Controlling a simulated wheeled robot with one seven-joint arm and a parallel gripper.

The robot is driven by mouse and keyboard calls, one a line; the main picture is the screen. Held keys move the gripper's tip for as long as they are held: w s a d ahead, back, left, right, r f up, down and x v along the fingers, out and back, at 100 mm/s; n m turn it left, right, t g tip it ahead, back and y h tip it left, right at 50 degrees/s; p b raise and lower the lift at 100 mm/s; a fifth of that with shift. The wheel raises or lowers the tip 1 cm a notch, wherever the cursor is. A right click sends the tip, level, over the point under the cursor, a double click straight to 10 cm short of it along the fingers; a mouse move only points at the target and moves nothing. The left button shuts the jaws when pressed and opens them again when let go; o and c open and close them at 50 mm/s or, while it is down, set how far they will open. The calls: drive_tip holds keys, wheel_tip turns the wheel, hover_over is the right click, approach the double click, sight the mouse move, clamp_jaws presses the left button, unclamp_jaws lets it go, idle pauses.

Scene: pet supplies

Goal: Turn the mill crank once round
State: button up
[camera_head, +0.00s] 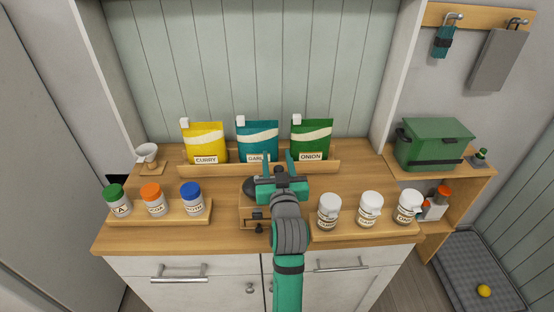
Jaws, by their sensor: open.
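The mill (248,216) stands on the counter near the middle, partly behind my arm. It looks like a wooden box with a dark rounded top and dark fittings on its front. Its crank cannot be made out clearly; my gripper and wrist cover much of the mill. My gripper (277,161) is above and slightly right of the mill, its two teal fingers apart and pointing toward the back of the counter. Nothing shows between the fingers. Whether they touch the mill cannot be told.
Behind stands a wooden rack (228,171) with yellow, teal and green pouches. A left tray (180,215) holds coloured-lid jars; white-lid jars (369,210) stand at right. A small white cup (147,153) is at the back left. A green bin (430,148) sits on the right shelf.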

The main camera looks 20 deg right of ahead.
drive_tip(key=shift+c, duration=0.2)
drive_tip(key=shift+d, duration=0.1)
clamp_jaws()
